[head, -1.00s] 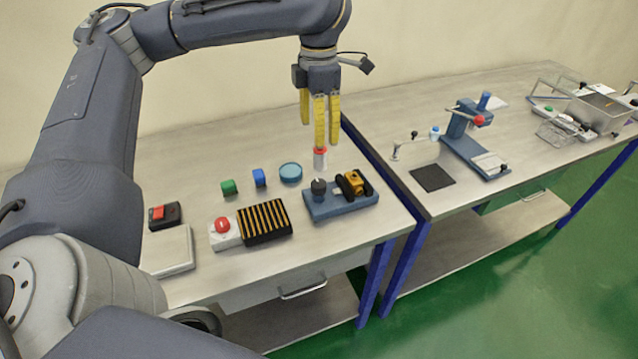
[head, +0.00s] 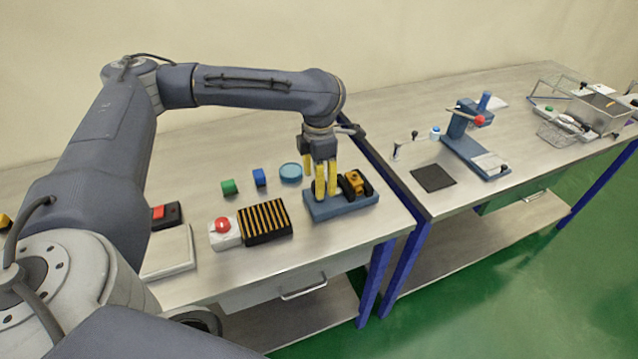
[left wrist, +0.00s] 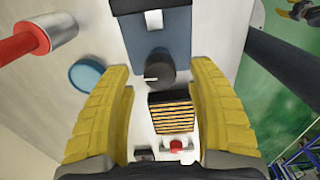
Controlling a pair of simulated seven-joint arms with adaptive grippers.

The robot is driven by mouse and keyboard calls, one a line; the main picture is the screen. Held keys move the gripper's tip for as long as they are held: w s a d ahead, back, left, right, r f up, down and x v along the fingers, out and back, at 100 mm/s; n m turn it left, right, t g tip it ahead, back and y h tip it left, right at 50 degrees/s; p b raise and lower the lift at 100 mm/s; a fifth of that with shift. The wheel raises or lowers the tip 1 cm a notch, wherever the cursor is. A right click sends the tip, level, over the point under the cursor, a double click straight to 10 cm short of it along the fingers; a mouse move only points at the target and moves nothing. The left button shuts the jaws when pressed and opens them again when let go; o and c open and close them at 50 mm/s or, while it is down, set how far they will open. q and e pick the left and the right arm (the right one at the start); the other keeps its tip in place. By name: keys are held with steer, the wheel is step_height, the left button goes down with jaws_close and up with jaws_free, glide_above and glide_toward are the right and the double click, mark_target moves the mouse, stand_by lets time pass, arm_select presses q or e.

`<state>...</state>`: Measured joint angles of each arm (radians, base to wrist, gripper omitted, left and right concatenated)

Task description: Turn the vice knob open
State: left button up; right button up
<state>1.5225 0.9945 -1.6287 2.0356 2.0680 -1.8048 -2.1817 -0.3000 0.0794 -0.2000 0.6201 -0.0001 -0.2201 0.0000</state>
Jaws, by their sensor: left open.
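The vice is a blue base (head: 345,207) with a yellow and black jaw block (head: 355,184) on its right part. Its knob is hidden by my fingers in the head view. In the left wrist view the round dark knob (left wrist: 160,69) with a white mark sits on the blue base (left wrist: 150,35). My left gripper (head: 325,192) points down over the left part of the base. In the left wrist view its yellow fingers (left wrist: 160,85) are spread wide, with the knob between them in the picture. I cannot tell whether they touch it.
A striped block (head: 264,220) and a red button (head: 222,225) lie left of the vice. A red and silver cylinder (left wrist: 45,40) shows in the left wrist view.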

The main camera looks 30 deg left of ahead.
arm_select(q)
steer(key=shift+f, duration=0.8)
jaws_close()
